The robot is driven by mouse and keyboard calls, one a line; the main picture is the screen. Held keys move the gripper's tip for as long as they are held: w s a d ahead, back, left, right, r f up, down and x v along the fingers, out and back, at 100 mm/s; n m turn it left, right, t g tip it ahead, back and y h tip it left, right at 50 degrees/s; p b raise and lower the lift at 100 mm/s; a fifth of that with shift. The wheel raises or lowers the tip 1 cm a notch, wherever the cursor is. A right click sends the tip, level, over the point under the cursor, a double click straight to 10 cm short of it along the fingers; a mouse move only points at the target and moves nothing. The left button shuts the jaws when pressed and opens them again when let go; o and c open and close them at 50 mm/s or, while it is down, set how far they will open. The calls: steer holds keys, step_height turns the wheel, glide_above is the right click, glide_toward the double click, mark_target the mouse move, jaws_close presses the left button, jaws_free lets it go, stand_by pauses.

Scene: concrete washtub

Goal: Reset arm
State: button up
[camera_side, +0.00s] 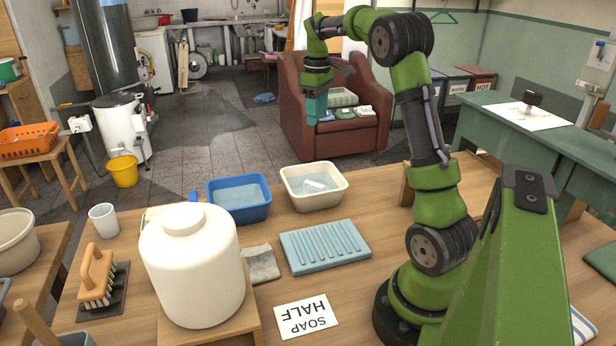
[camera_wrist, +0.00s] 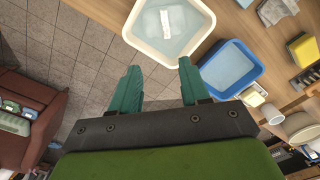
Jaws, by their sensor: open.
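My gripper (camera_side: 315,108) is at the end of my raised green arm, high above the far side of the table. In the wrist view its two teal fingers (camera_wrist: 160,88) are apart, with nothing between them. The cream basin (camera_side: 314,187) holds water and a white bar (camera_side: 318,185); this basin also shows in the wrist view (camera_wrist: 205,15), ahead of the fingers. The blue basin (camera_side: 238,200) stands left of it and holds water. A light blue ribbed board (camera_side: 325,246) lies in front of the basins. A card reading "SOAP HALF" (camera_side: 306,318) lies nearer.
A large white jug (camera_side: 195,265) stands on a wooden block at the near left. A brush (camera_side: 98,280), a white cup (camera_side: 103,220) and a grey cloth (camera_side: 262,264) are around it. A red armchair (camera_side: 345,133) stands beyond the table.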

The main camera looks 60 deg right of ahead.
step_height(320, 180, up, 3)
steer(key=shift+r, duration=0.2)
steer(key=s+a+m+t, duration=0.1)
steer(key=s+a, duration=0.3)
steer(key=a, duration=0.6)
steer(key=s+a+f+m+t+y, duration=0.1)
steer(key=s+a+t, duration=0.2)
steer(key=a, duration=0.8)
steer(key=s+a+f+m+t+y, duration=0.1)
steer(key=s+a, duration=0.4)
steer(key=a, duration=0.6)
steer(key=shift+a+m+t, duration=0.15)
steer(key=shift+m+t, duration=0.35)
steer(key=shift+t, duration=0.6)
